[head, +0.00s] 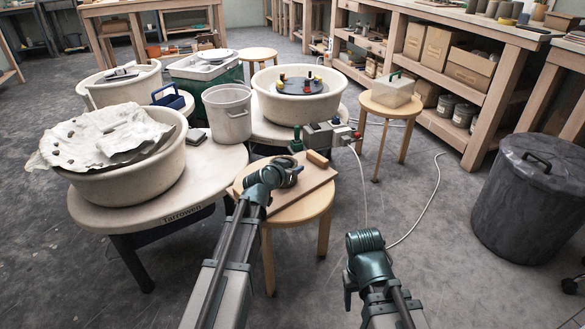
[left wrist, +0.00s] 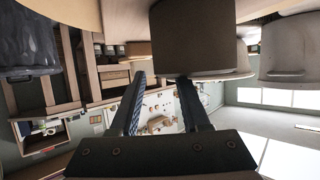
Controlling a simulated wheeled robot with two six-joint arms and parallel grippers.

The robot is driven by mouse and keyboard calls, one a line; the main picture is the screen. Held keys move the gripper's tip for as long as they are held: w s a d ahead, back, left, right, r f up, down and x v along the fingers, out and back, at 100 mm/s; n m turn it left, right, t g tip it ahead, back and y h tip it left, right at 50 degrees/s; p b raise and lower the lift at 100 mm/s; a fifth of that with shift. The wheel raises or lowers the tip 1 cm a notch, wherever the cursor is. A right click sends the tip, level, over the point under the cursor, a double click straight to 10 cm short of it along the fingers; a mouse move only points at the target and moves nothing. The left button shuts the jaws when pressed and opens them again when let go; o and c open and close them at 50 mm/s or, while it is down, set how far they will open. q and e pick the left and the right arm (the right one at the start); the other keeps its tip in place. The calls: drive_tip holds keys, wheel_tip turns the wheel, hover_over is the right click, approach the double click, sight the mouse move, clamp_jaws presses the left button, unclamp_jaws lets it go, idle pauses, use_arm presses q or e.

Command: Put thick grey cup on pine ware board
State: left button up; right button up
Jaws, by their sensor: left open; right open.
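The pine ware board (head: 314,181) lies on a round wooden stool, partly hidden by my left arm. A thick-walled grey vessel, which looks like the thick grey cup (left wrist: 200,42), is close up in the left wrist view, which appears upside down. My left gripper (left wrist: 164,80) is open, with one finger overlapping the cup's rim in the picture; I cannot tell whether they touch.
A wooden block (head: 317,158) lies on the board and a grey box with a cable (head: 328,136) stands behind it. Basins and a pale bucket (head: 228,113) crowd the left tables. A dark lidded bin (head: 527,197) is at right. The floor between is mostly clear.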

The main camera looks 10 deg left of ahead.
use_arm(q)
drive_tip(key=shift+r, duration=0.2)
drive_tip(key=p+v, duration=0.5)
drive_tip(key=v, duration=0.7)
drive_tip(key=shift+d+f, duration=0.15)
drive_tip(key=s+d+f+m+g+h, duration=0.1)
drive_tip(key=s+d+f+g, duration=0.35)
drive_tip(key=d, duration=0.25)
drive_tip(key=s+d+f+m+g, duration=0.1)
drive_tip(key=s+d+f+g, duration=0.2)
drive_tip(key=s+d+f, duration=0.3)
drive_tip(key=s+d+f+g+y, duration=0.2)
drive_tip(key=s+g+y, duration=0.3)
drive_tip(key=s, duration=0.7)
drive_tip(key=shift+s+f+g, duration=0.25)
drive_tip(key=shift+g, duration=0.1)
drive_tip(key=shift+d, duration=0.1)
